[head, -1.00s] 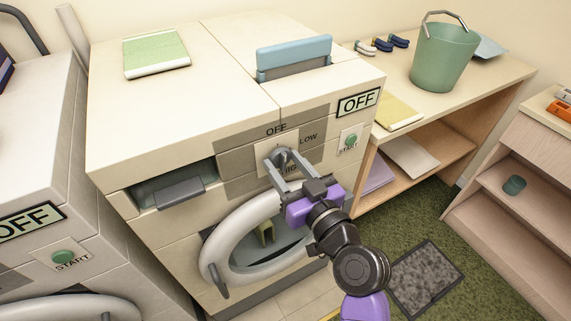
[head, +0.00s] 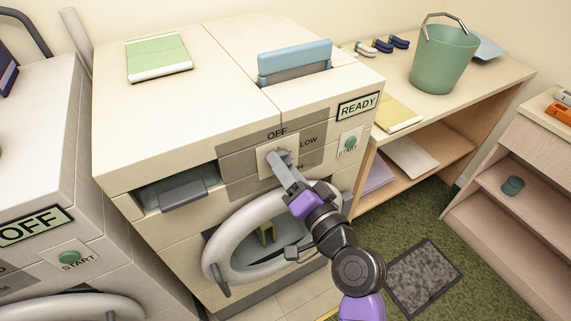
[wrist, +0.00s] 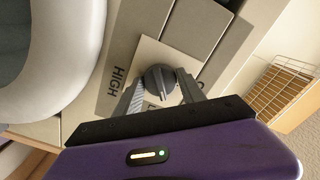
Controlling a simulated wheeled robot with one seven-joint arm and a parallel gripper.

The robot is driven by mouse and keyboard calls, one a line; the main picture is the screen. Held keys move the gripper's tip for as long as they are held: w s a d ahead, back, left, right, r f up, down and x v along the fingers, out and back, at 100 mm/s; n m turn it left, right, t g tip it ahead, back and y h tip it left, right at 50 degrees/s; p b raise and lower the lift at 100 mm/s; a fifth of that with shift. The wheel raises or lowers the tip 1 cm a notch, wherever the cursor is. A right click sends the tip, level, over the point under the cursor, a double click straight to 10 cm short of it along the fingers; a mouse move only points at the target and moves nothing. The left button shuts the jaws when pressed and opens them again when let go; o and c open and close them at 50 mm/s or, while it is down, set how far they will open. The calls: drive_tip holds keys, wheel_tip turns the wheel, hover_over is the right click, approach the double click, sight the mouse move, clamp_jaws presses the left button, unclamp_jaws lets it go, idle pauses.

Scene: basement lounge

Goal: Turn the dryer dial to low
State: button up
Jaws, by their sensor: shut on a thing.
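The dryer (head: 160,100) stands in the middle of the head view. Its dial sits on a light square plate (head: 262,165), with OFF above, LOW to the right and a partly covered HIGH label below. My gripper (head: 281,158) is shut on the dial and hides most of it in the head view. In the wrist view the round grey dial (wrist: 158,79) sits between the two fingers of my gripper (wrist: 160,88), with HIGH to its left. I cannot tell exactly which label the dial points to. The dryer's display (head: 358,106) reads READY.
The round dryer door (head: 222,250) lies just below my gripper. A START button (head: 350,144) is to the right of the dial. A second machine (head: 45,130) reading OFF is at left. A wooden shelf with a green bucket (head: 443,60) stands at right.

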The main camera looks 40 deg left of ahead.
drive_tip(key=m+p, duration=0.2)
drive_tip(key=m, duration=0.3)
drive_tip(key=shift+m, duration=0.3)
idle(0.4)
drive_tip(key=o, duration=1.3)
drive_tip(key=b+v, duration=0.1)
drive_tip(key=v, duration=0.7)
